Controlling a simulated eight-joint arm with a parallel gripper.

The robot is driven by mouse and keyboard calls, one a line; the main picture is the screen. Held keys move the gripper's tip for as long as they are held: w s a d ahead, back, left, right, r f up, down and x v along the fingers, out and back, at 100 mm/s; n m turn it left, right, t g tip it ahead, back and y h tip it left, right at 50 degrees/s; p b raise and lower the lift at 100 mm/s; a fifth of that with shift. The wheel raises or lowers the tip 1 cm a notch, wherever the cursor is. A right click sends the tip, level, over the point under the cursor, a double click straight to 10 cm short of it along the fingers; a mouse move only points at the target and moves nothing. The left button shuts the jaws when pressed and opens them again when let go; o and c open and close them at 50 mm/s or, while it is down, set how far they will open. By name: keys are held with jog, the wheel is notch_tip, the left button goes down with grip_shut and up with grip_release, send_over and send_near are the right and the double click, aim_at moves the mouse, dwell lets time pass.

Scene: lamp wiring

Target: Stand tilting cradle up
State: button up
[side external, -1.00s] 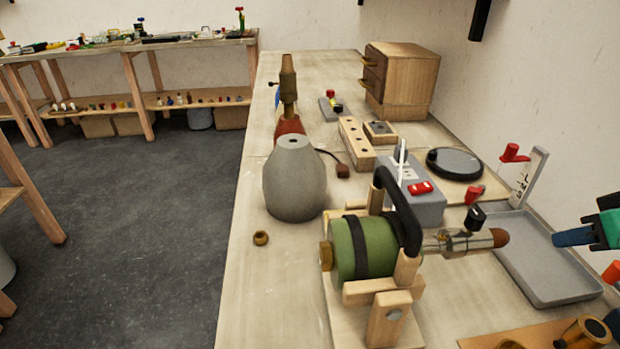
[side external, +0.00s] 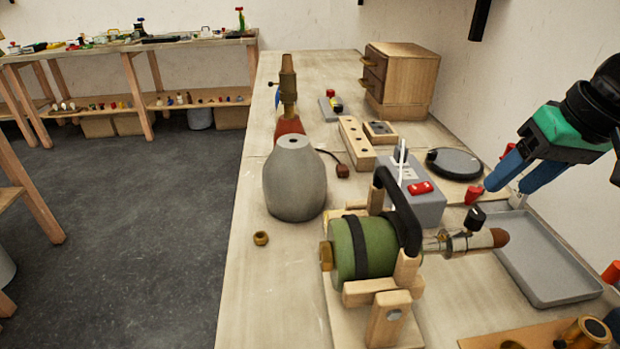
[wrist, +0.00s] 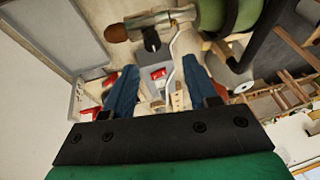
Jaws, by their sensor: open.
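The tilting cradle (side external: 388,318) is a pale wooden frame near the front of the bench. It holds a green cylinder (side external: 362,247) with a black strap, lying on its side. A black curved handle (side external: 401,218) arches over it, and a metal nozzle with a brown tip (side external: 496,238) points right. In the wrist view, the green cylinder (wrist: 213,15) shows at the top, partly cut off. My gripper (side external: 508,186) is open and empty, above and behind the nozzle, apart from the cradle. Its blue fingers also show in the wrist view (wrist: 160,70).
A grey tray (side external: 548,265) lies right of the cradle. A grey box with a red switch (side external: 428,208) stands behind it. A grey vase-like body (side external: 294,185) and a small brass nut (side external: 261,238) sit to the left. A black disc (side external: 455,164) lies at the back right.

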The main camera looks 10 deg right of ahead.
aim_at(403, 196)
jog(key=a+g, duration=0.1)
jog(key=a, duration=0.2)
jog(key=w+a+r+g, duration=0.1)
jog(key=a, duration=0.3)
jog(key=w+a+r+g, duration=0.1)
jog(key=a+g, duration=0.1)
jog(key=a, duration=0.2)
jog(key=shift+w+r+y, duration=0.15)
jog(key=shift+r+y, duration=0.05)
jog(key=shift+y, duration=0.1)
jog(key=shift+x, duration=2.3)
grip_shut()
